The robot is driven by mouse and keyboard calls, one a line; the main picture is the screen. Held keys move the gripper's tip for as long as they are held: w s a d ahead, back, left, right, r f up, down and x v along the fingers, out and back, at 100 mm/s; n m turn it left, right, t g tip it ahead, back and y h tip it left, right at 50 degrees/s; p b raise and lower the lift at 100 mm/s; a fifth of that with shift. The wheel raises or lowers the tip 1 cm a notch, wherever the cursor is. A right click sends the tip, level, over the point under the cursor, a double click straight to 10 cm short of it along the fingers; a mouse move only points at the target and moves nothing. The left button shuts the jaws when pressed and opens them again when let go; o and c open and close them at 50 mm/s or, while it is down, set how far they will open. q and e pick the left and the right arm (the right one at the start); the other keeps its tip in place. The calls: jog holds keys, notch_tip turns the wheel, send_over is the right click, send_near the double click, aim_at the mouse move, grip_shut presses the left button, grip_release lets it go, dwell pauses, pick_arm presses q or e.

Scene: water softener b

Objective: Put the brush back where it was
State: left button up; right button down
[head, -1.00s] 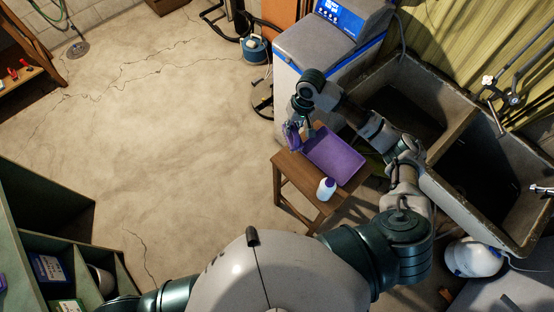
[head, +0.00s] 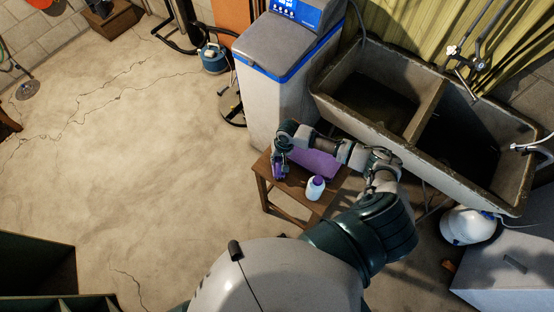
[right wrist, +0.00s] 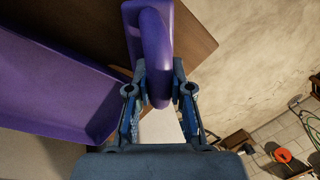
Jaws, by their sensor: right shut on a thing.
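My right gripper (head: 281,162) is shut on the purple brush (head: 279,172), over the left part of a small wooden stool (head: 291,198). In the right wrist view the fingers (right wrist: 160,88) close on both sides of the brush's rounded purple handle (right wrist: 156,52). I cannot tell whether the brush touches the stool top. A purple tray (head: 316,163) lies on the stool, to the right of the gripper and partly hidden by my arm. The tray also shows at the left of the right wrist view (right wrist: 55,85). My left gripper is not in view.
A white bottle with a purple cap (head: 315,189) stands at the stool's front. A grey water softener (head: 280,95) stands behind, and a concrete double sink (head: 430,110) is to the right. Bare floor (head: 130,170) is open to the left.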

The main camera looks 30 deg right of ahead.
jog(key=shift+a+f, duration=0.1)
jog(key=shift+f, duration=0.25)
jog(key=shift+a, duration=0.55)
jog(key=c, duration=1.3)
grip_release()
jog(key=shift+a, duration=0.1)
jog(key=shift+o, duration=1.2)
jog(key=shift+r, duration=0.1)
jog(key=shift+d, duration=0.35)
jog(key=shift+d+r, duration=0.15)
jog(key=r, duration=0.4)
jog(key=shift+s+d+r, duration=0.1)
jog(key=shift+d+r, duration=0.15)
jog(key=shift+d, duration=0.15)
jog(key=r, duration=0.6)
jog(key=shift+s+d+r, duration=0.1)
jog(key=shift+s+d, duration=0.05)
jog(key=shift+s, duration=0.1)
jog(key=shift+r, duration=0.35)
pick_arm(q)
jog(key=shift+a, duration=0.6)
pick_arm(e)
jog(key=shift+d, duration=0.35)
